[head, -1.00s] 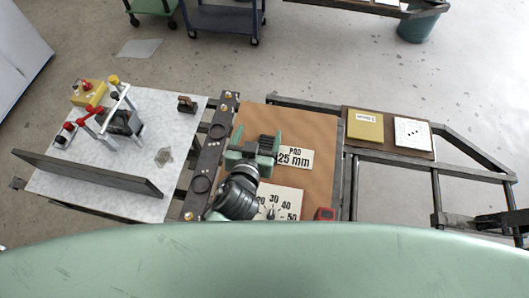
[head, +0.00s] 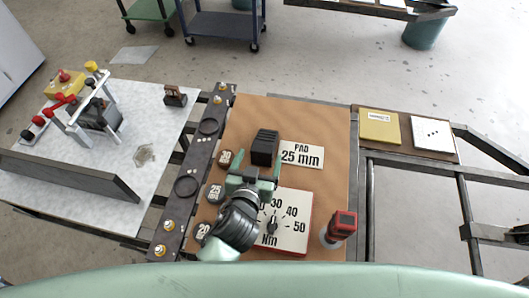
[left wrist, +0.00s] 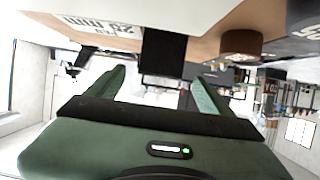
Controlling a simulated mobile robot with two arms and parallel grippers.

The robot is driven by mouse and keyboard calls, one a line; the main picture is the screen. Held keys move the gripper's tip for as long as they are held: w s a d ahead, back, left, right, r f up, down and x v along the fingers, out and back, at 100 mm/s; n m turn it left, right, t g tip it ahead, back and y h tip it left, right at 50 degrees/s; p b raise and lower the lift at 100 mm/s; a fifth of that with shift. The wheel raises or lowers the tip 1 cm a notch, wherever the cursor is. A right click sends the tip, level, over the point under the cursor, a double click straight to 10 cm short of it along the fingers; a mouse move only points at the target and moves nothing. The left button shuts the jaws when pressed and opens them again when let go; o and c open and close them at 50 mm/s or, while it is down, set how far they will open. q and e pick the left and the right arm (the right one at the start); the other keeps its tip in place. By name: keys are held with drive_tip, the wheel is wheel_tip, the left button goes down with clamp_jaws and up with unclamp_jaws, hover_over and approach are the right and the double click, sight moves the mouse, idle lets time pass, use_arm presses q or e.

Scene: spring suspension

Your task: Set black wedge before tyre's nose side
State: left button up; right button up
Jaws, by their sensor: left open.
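The black wedge is most likely the black ridged block (head: 265,146) on the brown board, left of the card reading PAD 25 mm. My left gripper (head: 256,170) is open and empty, on the near side of the block. In the left wrist view the dark block (left wrist: 163,53) shows beyond the two green fingers, roughly centred between them. I cannot tell whether the fingertips touch it. No tyre can be made out in these views. My right gripper is not in view.
The brown board (head: 325,125) also bears the PAD card (head: 302,155), a dial card (head: 291,222), a red-topped device (head: 340,226) and small numbered weights (head: 215,193). A dark perforated bar (head: 197,165) borders it. A pale table (head: 130,180) with a clamp fixture (head: 97,113) stands left.

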sight(262, 148)
use_arm(q)
drive_tip(key=x, duration=0.7)
drive_tip(key=shift+w+d+r, duration=0.1)
drive_tip(key=shift+w+d, duration=0.05)
drive_tip(key=shift+w, duration=0.15)
drive_tip(key=shift+r, duration=0.1)
clamp_jaws()
